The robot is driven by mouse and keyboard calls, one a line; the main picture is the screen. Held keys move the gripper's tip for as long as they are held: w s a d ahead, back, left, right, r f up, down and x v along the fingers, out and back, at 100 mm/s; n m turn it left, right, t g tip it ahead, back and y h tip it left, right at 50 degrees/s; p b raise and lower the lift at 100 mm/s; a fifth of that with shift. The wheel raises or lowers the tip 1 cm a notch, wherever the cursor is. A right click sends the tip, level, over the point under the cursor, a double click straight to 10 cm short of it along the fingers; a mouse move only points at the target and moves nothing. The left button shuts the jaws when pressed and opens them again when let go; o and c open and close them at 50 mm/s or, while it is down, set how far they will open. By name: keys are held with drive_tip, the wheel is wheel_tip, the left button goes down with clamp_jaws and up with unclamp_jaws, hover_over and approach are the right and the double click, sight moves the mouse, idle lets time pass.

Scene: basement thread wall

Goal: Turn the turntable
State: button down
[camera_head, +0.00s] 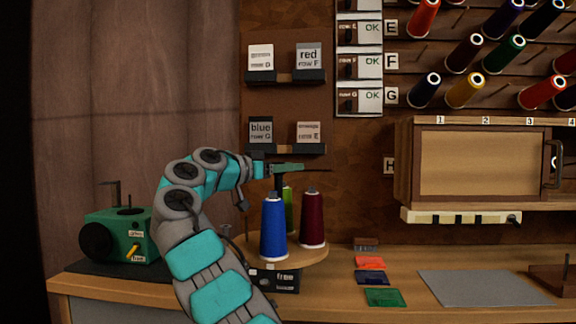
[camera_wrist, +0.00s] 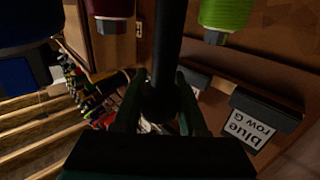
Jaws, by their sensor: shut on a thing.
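The turntable (camera_head: 316,251) is a round wooden disc on the workbench, on a dark base (camera_head: 274,280). A blue spool (camera_head: 274,232), a dark red spool (camera_head: 312,222) and a green spool (camera_head: 288,204) stand upright on it. My gripper (camera_head: 290,168) is above the spools, pointing right. In the wrist view its fingers (camera_wrist: 160,88) are shut on a dark upright post (camera_wrist: 169,45). The post's lower end is hidden behind the spools in the head view. The dark red spool (camera_wrist: 110,10) and green spool (camera_wrist: 226,14) show on either side of the post.
A green machine (camera_head: 122,236) stands at the left of the bench. Card holders (camera_head: 288,149) are on the wall close behind my gripper. Coloured cards (camera_head: 382,297) and a grey mat (camera_head: 480,288) lie to the right. A wooden cabinet (camera_head: 480,165) hangs at the right.

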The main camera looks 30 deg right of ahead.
drive_tip(key=shift+c, duration=2.3)
unclamp_jaws()
drive_tip(key=s+a, duration=0.1)
drive_tip(key=a, duration=0.6)
drive_tip(key=shift+s+a, duration=0.15)
drive_tip(key=shift+a, duration=0.15)
